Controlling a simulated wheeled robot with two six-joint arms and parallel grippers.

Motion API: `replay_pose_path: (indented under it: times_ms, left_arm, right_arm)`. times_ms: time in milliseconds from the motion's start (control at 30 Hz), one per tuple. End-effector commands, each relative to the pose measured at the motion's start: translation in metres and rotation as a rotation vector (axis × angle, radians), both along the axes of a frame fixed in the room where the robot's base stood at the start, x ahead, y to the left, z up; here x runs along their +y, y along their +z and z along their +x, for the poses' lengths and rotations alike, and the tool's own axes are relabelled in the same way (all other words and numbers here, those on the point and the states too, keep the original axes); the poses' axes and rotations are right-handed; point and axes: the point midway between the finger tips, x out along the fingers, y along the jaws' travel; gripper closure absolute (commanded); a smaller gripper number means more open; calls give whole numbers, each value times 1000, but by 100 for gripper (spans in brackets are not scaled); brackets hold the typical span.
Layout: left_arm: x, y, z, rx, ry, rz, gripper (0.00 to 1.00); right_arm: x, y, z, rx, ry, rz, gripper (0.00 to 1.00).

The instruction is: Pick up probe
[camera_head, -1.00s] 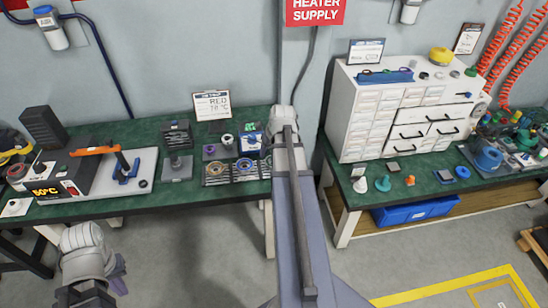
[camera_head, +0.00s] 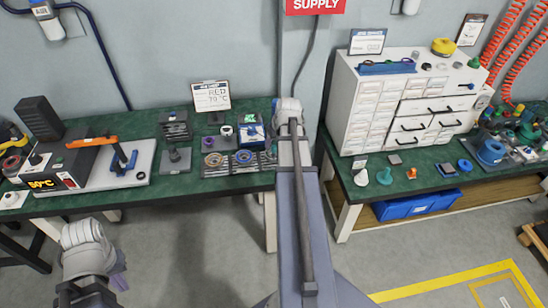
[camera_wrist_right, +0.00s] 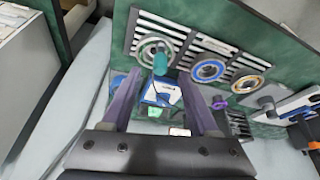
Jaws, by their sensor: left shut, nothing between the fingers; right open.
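No thing in view can be surely told as the probe. My left gripper (camera_head: 117,272) is shut and empty, low before the bench.
Slotted racks (camera_head: 215,170) with coloured rings lie along the bench's front edge. A dark block stack (camera_head: 175,128) and a sign (camera_head: 211,97) stand behind. At right a white drawer cabinet (camera_head: 345,105) stands on a second bench with small plugs.

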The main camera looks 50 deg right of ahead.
Motion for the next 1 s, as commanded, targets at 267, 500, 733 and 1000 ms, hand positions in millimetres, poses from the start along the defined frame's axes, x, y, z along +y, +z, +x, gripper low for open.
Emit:
replay_pose_path:
  times_ms: [267,500,733,1000]
  left_arm:
    - [0,-38,0,0,0,0,100]
    - [0,-42,0,0,0,0,100]
    - [0,-42,0,0,0,0,100]
    - [0,-42,0,0,0,0,100]
  right_arm:
    - [-5,-38,10,0,1,0,40]
    - [-5,-42,13,0,1,0,40]
    - [-5,-42,13,0,0,0,53]
    - [-5,-42,13,0,0,0,84]
